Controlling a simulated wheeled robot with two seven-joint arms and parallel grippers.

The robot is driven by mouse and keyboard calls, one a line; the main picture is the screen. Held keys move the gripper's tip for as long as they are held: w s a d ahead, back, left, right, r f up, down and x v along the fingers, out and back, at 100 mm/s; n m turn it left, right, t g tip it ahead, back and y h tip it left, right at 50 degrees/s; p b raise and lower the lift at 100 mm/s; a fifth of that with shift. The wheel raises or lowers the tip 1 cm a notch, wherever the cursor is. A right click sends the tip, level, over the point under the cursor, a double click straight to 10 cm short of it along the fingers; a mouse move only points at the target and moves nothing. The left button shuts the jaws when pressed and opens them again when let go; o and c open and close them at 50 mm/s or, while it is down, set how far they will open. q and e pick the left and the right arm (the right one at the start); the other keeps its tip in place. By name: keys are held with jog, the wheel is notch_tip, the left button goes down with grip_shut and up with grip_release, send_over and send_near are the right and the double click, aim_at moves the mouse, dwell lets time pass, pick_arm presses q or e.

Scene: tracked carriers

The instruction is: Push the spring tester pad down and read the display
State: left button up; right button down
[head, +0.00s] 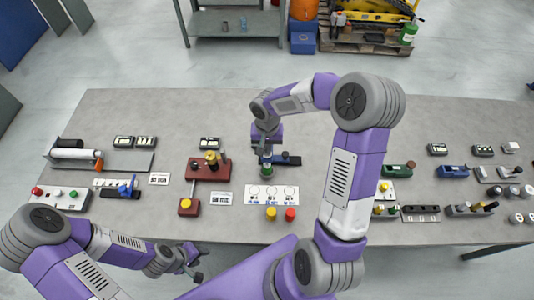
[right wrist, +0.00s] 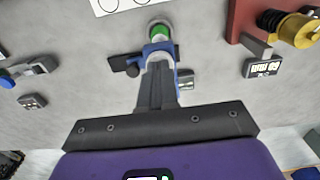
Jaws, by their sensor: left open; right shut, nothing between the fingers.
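My right gripper (head: 266,157) is shut with nothing in it. It points down at a small device with a green round part (head: 267,171), which looks like the spring tester. In the right wrist view the shut fingers (right wrist: 157,88) overlap the device's blue body (right wrist: 157,47), with the green part (right wrist: 159,31) just beyond. I cannot tell whether the fingertips touch the pad. A small display (right wrist: 186,79) is partly hidden behind the fingers; its reading is not legible. My left gripper (head: 192,262) is open and empty, off the table's front edge.
Left of the device stands a red fixture (head: 208,172) with a brass knob and a small display (head: 210,142). A white card with circles (head: 271,195) lies in front, with yellow and red pieces. Other small devices line both sides; the table's (head: 190,108) back strip is bare.

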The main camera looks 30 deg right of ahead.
jog(key=shift+f, duration=0.25)
dwell(0.3)
jog(key=shift+r+p, duration=1.7)
jog(key=shift+r, duration=1.4)
jog(key=shift+f, duration=0.1)
